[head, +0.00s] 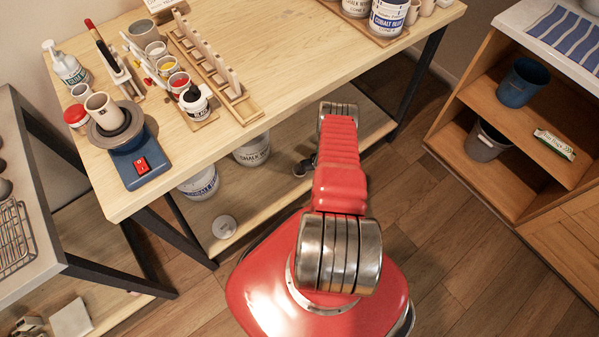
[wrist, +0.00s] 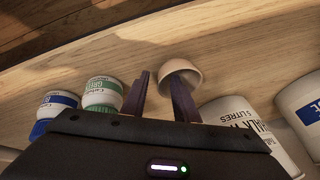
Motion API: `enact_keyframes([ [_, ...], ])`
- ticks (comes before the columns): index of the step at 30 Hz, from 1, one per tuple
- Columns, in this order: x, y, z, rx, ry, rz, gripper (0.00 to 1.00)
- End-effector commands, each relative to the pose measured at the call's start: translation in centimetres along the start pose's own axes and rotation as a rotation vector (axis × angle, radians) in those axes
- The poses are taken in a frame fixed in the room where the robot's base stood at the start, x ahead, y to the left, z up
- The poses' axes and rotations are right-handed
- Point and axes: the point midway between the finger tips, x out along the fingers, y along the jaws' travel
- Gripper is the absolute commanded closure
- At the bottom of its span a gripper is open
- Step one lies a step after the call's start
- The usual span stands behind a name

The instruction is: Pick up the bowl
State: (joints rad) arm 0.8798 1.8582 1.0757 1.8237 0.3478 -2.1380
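The bowl (wrist: 182,74) is small and pale cream. In the wrist view it lies on a light wooden surface, just beyond my gripper, its rounded outside and part of its rim showing. My gripper (wrist: 157,82) is open, with two dark fingers apart and nothing held between them. The right finger overlaps the lower part of the bowl in the picture; I cannot tell whether they touch.
In the wrist view, a green-labelled jar (wrist: 103,93) and a blue-labelled jar (wrist: 58,102) stand left, and white buckets (wrist: 240,118) stand close on the right. In the head view, buckets (head: 252,150) stand on the bench's lower shelf (head: 262,188), under the tabletop. An open cabinet (head: 520,120) is right.

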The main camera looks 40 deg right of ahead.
Motion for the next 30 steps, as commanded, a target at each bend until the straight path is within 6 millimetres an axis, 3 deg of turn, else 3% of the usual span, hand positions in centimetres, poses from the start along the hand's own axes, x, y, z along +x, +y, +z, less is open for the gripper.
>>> enact_keyframes([
  [6,-0.01,-0.01,-0.01,0.0,0.0,0.0,0.74],
  [18,-0.01,-0.03,-0.01,0.0,0.0,0.0,1.0],
  [30,0.01,-0.09,-0.02,-0.001,0.0,-0.001,1.0],
])
